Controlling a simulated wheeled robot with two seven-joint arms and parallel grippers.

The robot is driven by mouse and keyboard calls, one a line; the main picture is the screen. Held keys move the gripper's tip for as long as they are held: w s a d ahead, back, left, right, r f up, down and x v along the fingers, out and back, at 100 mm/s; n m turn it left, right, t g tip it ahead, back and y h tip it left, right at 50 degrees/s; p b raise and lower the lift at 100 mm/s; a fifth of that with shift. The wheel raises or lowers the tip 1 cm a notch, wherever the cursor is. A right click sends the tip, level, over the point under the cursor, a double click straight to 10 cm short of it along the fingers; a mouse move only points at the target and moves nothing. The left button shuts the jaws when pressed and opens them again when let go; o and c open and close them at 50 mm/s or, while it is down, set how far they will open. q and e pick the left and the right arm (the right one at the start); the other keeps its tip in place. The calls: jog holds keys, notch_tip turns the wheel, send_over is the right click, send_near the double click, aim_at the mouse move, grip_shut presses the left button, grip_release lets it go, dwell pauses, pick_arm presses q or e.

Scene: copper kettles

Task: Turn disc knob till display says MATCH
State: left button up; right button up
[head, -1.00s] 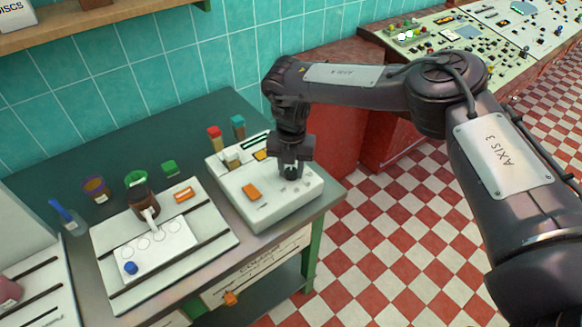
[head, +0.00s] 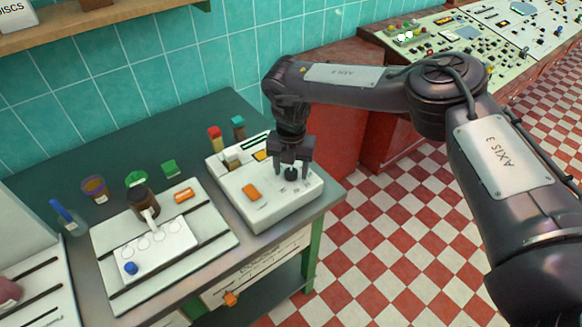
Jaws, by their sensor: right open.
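A white instrument box (head: 262,203) stands on the dark table near its right end. A small dark knob (head: 291,174) is on its top at the right, with small markings in front of it. My right gripper (head: 291,170) points down with its fingers apart on either side of the knob; I cannot tell whether they touch it. A dark slot-like display (head: 256,142) lies at the back of the box, partly behind my gripper. Its text is too small to read. My left gripper is out of view.
An orange button (head: 252,192) and a red-topped vial (head: 215,133) and teal-topped vial (head: 238,122) are on or behind the box. A white tray (head: 215,233) with a brown jar (head: 143,203) stands to the left. Open table lies behind.

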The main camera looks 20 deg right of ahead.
aim_at(291, 172)
jog(key=shift+r, duration=0.4)
notch_tip(291, 172, up, 7)
jog(key=shift+b, duration=1)
jog(key=shift+s+f, duration=0.1)
